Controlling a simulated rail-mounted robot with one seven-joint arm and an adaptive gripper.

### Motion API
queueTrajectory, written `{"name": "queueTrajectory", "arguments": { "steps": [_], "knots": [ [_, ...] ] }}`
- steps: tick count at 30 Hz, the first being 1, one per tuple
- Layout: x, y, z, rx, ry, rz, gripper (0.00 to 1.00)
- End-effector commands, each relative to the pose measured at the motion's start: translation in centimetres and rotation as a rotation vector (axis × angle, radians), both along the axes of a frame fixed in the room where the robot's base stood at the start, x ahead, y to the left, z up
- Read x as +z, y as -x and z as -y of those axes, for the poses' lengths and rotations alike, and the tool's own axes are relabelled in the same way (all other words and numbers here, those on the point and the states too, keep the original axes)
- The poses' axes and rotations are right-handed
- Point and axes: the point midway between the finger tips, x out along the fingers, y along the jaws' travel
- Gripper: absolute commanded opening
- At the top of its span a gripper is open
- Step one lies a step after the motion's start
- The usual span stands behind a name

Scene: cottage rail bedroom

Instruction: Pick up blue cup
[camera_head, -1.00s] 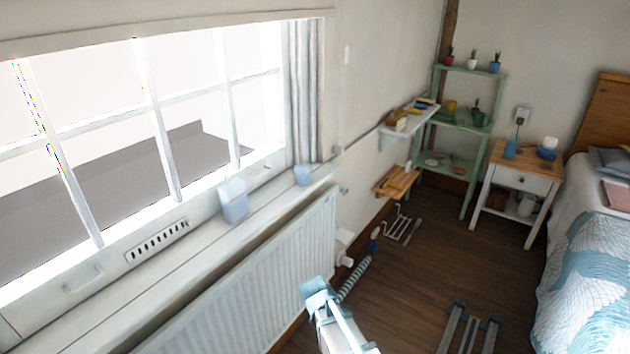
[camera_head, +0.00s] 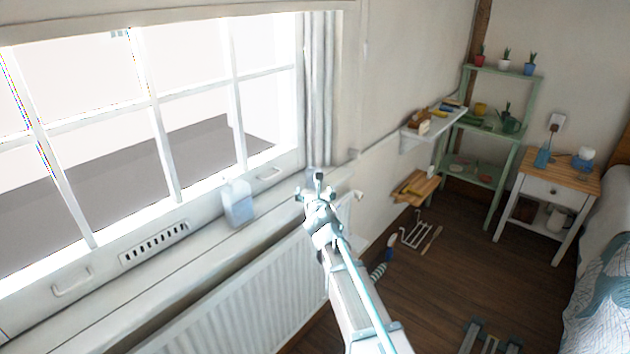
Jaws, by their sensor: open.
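A small light blue cup (camera_head: 317,172) stands on the windowsill near its far end, by the curtain. It is mostly hidden behind my gripper, so only a pale blue part shows. My gripper (camera_head: 315,187) is open and is held up over the sill's far end, in line with the cup. Its fingers are spread to either side of that spot in this view. I cannot tell how far they are from the cup or whether they touch it.
A larger pale blue container (camera_head: 238,202) stands on the sill (camera_head: 205,252) to the left, against the window frame. A white radiator (camera_head: 245,295) is below. A wall shelf (camera_head: 412,138) and a green rack (camera_head: 497,185) are beyond. A nightstand (camera_head: 540,190) holds another blue vessel (camera_head: 543,156).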

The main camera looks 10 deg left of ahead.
Motion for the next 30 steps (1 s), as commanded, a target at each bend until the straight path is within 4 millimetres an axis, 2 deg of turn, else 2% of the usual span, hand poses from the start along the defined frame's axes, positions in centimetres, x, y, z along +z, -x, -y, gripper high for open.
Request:
{"name": "queueTrajectory", "arguments": {
  "steps": [9, 17, 25, 30],
  "knots": [
    [-0.9, -4.3, -0.8, -0.001, 0.004, -0.001, 0.91],
    [-1.3, -5.8, -0.9, -0.002, 0.003, -0.002, 0.91],
    [-2.1, -9.2, -1.2, -0.001, 0.001, -0.002, 0.91],
    [-2.4, -10.3, -1.4, -0.001, 0.002, -0.002, 0.91]
  ]
}}
